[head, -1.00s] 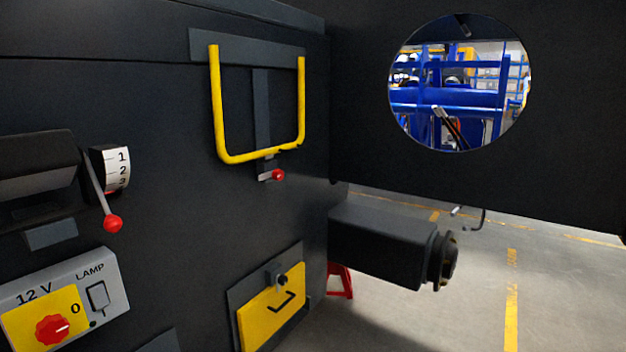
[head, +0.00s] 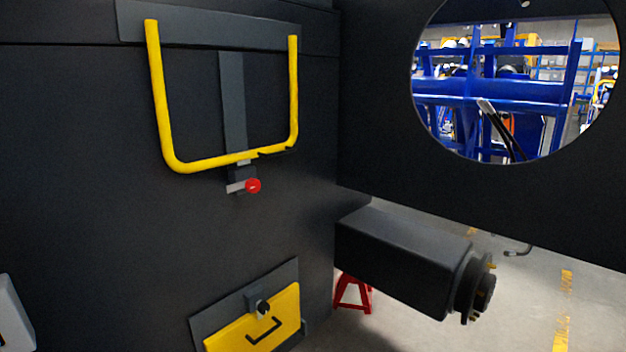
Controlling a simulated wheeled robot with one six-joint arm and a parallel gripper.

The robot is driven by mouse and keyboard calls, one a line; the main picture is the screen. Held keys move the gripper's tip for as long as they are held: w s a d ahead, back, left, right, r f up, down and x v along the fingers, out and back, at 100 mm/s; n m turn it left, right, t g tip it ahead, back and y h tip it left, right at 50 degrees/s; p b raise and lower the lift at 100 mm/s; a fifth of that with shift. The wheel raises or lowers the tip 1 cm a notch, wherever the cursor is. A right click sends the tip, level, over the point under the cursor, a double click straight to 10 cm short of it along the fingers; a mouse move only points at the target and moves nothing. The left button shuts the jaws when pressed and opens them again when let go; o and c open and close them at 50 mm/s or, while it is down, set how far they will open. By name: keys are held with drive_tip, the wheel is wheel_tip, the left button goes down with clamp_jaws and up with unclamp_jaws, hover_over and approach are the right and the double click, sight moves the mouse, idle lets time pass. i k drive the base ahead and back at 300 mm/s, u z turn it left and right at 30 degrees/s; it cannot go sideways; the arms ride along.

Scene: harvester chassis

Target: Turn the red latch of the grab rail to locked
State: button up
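The yellow U-shaped grab rail (head: 156,95) hangs from a grey plate on the dark chassis wall, upper left of centre in the head view. Below the middle of its bottom bar is the latch, a short metal lever with a red knob (head: 253,186). The lever lies roughly level, with the knob at its right end. A grey upright strip (head: 233,100) runs behind the rail down to the latch. My gripper is not in view, and nothing touches the latch or rail.
A yellow flap (head: 280,312) with a black handle is low on the wall. A dark panel with a round opening is at upper right. Open floor shows at lower right.

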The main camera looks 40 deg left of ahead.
sight(252, 185)
drive_tip(key=u, duration=0.05)
drive_tip(key=i, duration=0.6)
drive_tip(key=u, duration=0.75)
drive_tip(key=i, duration=0.5)
drive_tip(key=u, duration=0.55)
